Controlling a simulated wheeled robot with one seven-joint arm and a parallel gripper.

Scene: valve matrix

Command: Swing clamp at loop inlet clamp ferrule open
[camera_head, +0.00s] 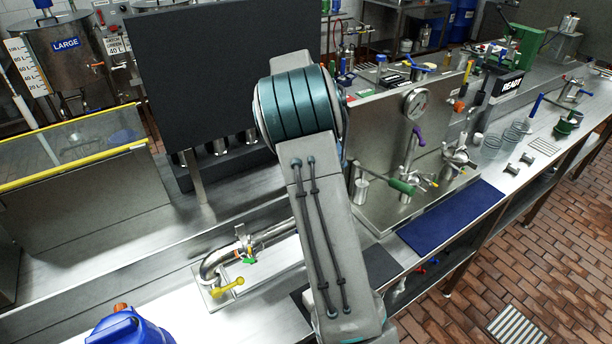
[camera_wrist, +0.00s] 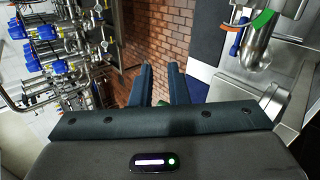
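In the head view a bent steel pipe (camera_head: 212,266) lies on a flat plate on the bench, left of my arm. A clamp-like fitting (camera_head: 250,241) sits around it, with a small green part (camera_head: 248,260) below. A yellow handle (camera_head: 228,288) projects near the bend. I cannot tell which joint is the loop inlet ferrule. In the wrist view a steel pipe end (camera_wrist: 258,50) with an orange and green band (camera_wrist: 264,20) and a blue lever (camera_wrist: 237,36) is at upper right, apart from my gripper. My gripper (camera_wrist: 161,68) is open, with nothing between its fingers. The head view does not show it.
A dark panel (camera_head: 200,75) stands behind the pipe. Right of my arm are a steel panel with a gauge (camera_head: 416,103) and a blue mat (camera_head: 452,217). A blue jug (camera_head: 130,328) is at the lower left. Blue-capped valves (camera_wrist: 45,50) show in the wrist view.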

